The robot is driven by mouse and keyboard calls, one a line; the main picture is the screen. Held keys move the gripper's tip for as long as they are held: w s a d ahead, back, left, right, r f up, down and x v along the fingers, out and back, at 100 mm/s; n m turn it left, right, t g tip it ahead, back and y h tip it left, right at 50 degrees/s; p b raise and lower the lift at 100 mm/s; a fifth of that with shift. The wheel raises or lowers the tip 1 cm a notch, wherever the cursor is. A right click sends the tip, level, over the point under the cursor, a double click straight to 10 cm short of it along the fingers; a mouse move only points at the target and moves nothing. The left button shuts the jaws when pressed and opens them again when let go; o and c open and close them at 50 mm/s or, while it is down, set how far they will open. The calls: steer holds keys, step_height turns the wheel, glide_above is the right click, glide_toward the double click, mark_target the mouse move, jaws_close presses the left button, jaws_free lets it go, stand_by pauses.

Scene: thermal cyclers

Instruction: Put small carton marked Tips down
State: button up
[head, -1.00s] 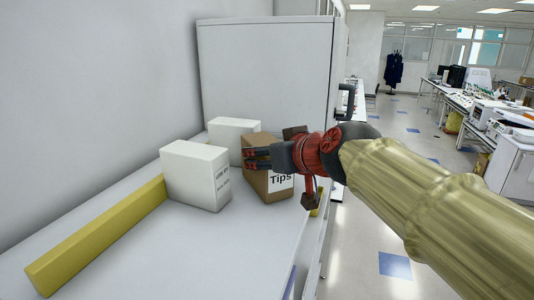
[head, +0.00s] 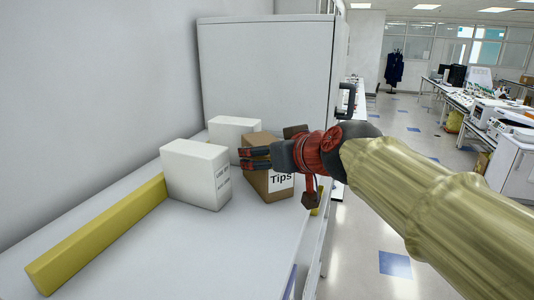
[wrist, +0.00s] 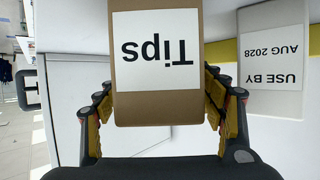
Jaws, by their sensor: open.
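The small brown carton marked Tips (head: 262,184) stands upright on the white bench top, near its right edge. In the wrist view the carton (wrist: 128,108) shows its Tips label upside down and sits between the fingers. My gripper (head: 256,158) reaches over the carton from the right. Its fingers (wrist: 160,108) are open, one on each side of the carton; contact cannot be told. The carton's base is hidden in the wrist view.
A white box (head: 196,174) marked with a use-by date stands just left of the carton, and another white box (head: 234,132) stands behind. A long yellow bar (head: 95,238) lies along the bench (head: 180,270). A large white cabinet (head: 265,75) rises behind. The front bench is clear.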

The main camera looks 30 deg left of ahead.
steer(key=b+v, duration=0.2)
steer(key=v, duration=1)
steer(key=shift+b, duration=0.35)
steer(key=d+f+m+h, duration=0.3)
steer(key=d+f, duration=0.7)
steer(key=d, duration=0.1)
steer(key=s+d+f+m+g+h, duration=0.1)
steer(key=s+d+f+m+h, duration=0.1)
steer(key=s+d+f, duration=0.3)
steer(key=s+d+f+m+g+h, duration=0.1)
steer(key=s+d+f, duration=0.4)
steer(key=d+f, duration=0.6)
steer(key=s+d+f+m+h, duration=0.4)
steer(key=s+d+f, duration=0.1)
steer(key=d+f, duration=0.4)
steer(key=shift+d+g, duration=0.2)
steer(key=shift+g, duration=0.2)
steer(key=shift+f, duration=0.1)
step_height(320, 180, down, 23)
steer(key=b, duration=2.2)
steer(key=shift+b, duration=0.4)
steer(key=shift+w, duration=0.1)
